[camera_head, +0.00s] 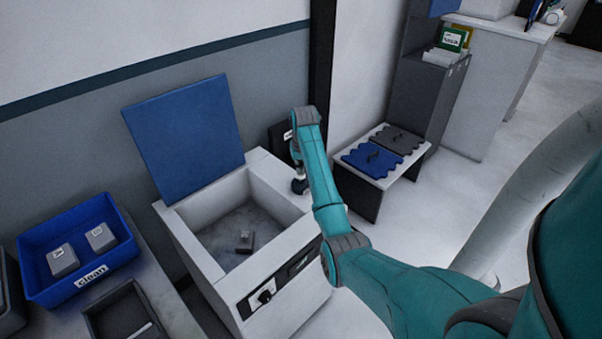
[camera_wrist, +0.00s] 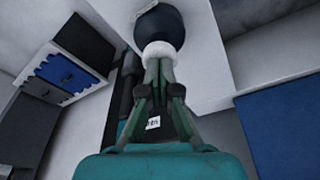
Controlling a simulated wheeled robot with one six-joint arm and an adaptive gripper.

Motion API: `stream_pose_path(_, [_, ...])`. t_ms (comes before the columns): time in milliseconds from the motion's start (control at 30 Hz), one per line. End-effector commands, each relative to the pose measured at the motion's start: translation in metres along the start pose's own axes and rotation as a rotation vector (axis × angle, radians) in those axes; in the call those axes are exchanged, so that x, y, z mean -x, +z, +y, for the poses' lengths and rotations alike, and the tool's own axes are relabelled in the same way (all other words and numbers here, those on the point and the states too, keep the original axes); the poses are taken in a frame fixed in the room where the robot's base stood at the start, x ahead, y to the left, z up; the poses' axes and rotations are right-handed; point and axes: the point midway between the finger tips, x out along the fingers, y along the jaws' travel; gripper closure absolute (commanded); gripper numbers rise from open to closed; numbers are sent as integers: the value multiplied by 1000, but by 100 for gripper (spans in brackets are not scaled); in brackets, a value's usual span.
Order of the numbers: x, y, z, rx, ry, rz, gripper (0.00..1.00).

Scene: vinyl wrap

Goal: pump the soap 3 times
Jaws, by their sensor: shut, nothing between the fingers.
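The soap dispenser (camera_head: 300,186) is a dark, rounded bottle standing on the right rim of the white basin. In the wrist view the dark bottle (camera_wrist: 160,25) shows at the top, with a white part (camera_wrist: 160,51) at its near end. My gripper (camera_wrist: 159,66) is shut with nothing between its fingers. Its fingertips overlap the white part in the picture; I cannot tell whether they touch it. In the head view my arm reaches over the rim, and my gripper points down just above the bottle, its fingers mostly hidden.
A blue bin (camera_head: 61,291) with blocks stands at the left. A white stand (camera_head: 374,186) with blue and dark pads is at the right. Open floor lies beyond it.

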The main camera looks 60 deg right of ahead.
Motion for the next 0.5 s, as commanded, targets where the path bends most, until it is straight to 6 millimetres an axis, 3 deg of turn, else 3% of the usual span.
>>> stream_pose_path(500, [22,-4,0,0,0,0,100])
